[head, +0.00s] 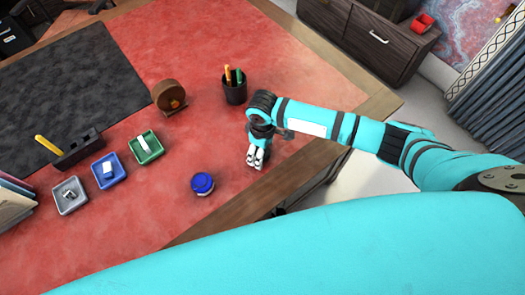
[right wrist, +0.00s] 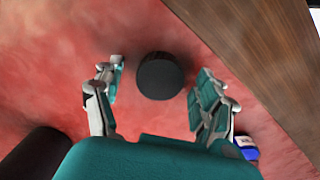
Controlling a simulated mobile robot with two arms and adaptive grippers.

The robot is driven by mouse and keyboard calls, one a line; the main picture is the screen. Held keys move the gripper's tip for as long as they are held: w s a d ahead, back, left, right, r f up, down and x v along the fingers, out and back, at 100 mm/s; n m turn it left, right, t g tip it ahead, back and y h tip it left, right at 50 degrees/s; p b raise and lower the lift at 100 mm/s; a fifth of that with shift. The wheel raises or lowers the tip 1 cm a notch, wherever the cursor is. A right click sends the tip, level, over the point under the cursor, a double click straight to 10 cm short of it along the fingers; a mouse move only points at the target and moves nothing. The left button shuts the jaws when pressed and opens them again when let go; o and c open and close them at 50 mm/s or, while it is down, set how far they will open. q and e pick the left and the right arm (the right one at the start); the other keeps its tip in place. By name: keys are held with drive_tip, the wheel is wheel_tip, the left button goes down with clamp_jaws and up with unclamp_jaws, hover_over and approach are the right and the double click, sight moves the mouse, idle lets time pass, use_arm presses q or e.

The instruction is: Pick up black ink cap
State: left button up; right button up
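The black ink cap (right wrist: 160,76) is a dark round piece on the red desk top in the right wrist view. My right gripper (head: 256,162) is low over the desk near its front edge in the head view. In the right wrist view its two fingers are apart, one on each side of the cap, with a gap to each. The cap is not visible in the head view, where the gripper and arm may hide it. My left gripper is not in view.
A blue-lidded ink pot (head: 203,184) stands left of the right gripper. A pen cup (head: 235,90) stands behind it, with a round wooden object (head: 169,97) farther left. Green (head: 146,148), blue (head: 108,170) and grey (head: 70,196) trays are at left. The wooden desk edge (right wrist: 245,45) is close.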

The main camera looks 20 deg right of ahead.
drive_tip(key=c, duration=0.9)
drive_tip(key=shift+r, duration=0.1)
